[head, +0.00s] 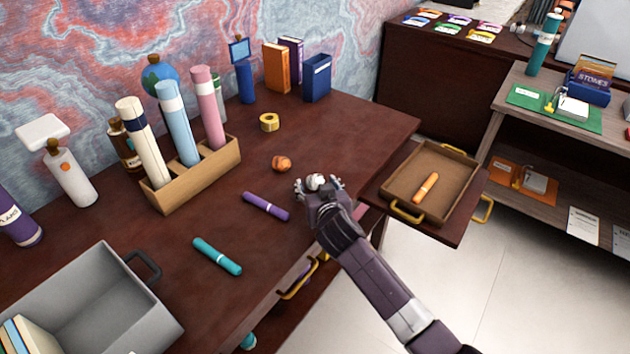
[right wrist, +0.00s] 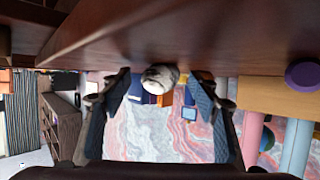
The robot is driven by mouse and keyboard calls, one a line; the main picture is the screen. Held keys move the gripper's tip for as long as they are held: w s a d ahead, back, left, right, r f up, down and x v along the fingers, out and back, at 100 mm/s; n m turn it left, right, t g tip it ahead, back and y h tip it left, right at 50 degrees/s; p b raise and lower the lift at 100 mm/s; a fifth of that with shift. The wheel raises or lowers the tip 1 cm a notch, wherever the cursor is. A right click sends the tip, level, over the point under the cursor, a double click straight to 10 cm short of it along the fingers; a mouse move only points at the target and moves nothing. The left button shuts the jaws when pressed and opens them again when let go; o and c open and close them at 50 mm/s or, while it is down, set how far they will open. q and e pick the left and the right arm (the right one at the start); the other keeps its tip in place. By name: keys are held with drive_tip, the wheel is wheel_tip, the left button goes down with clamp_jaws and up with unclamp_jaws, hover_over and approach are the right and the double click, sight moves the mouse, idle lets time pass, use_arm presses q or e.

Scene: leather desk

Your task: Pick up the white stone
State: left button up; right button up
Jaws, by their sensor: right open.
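The white stone (head: 315,182) is a small, round, pale thing on the dark desk near its right front part. My right gripper (head: 319,187) is at the stone, its fingers spread on either side of it. In the right wrist view the stone (right wrist: 160,77) shows between the tips of the two open fingers, with visible room on both sides. My right gripper also shows there (right wrist: 162,88), open. The underside of the stone meets the desk surface (right wrist: 200,45). My left gripper is not in view.
An orange-brown stone (head: 281,163) lies just behind and left. A purple marker (head: 266,206) and a teal marker (head: 217,256) lie to the left. A wooden holder (head: 207,178) with tall tubes stands farther left. A brown tray (head: 399,187) with an orange marker is at right.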

drive_tip(key=shift+w+a+f, duration=0.1)
drive_tip(key=shift+w+f, duration=0.1)
drive_tip(key=shift+w, duration=0.25)
drive_tip(key=shift+c, duration=0.4)
drive_tip(key=c, duration=0.5)
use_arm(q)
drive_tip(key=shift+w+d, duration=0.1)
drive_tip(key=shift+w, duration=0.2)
use_arm(e)
drive_tip(key=c, duration=0.7)
drive_tip(key=shift+r, duration=0.1)
drive_tip(key=shift+c, duration=0.2)
